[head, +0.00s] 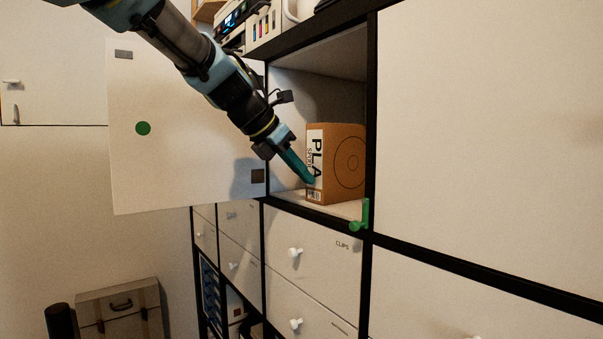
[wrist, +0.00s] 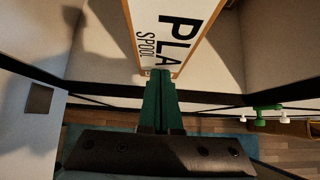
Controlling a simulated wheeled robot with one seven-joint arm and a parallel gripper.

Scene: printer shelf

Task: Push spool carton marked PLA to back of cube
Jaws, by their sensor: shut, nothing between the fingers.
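The spool carton marked PLA (head: 347,165) is a brown box with a white label on its front face. It stands upright on the floor of the open cube (head: 287,130), near the front opening, with free depth hidden behind it. My gripper (head: 310,180) is shut and empty, its green fingertips at the lower part of the carton's label. In the wrist view the fingers (wrist: 161,80) meet the lower edge of the label on the carton (wrist: 178,35); they look to be touching it or very close.
The white door (head: 185,165) with a green dot stands swung open to the left. A green clip (head: 360,217) sits on the cube's front right lower edge. Drawers with white knobs, one labelled CLIPS (head: 315,255), lie below. A printer (head: 265,25) stands on top.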

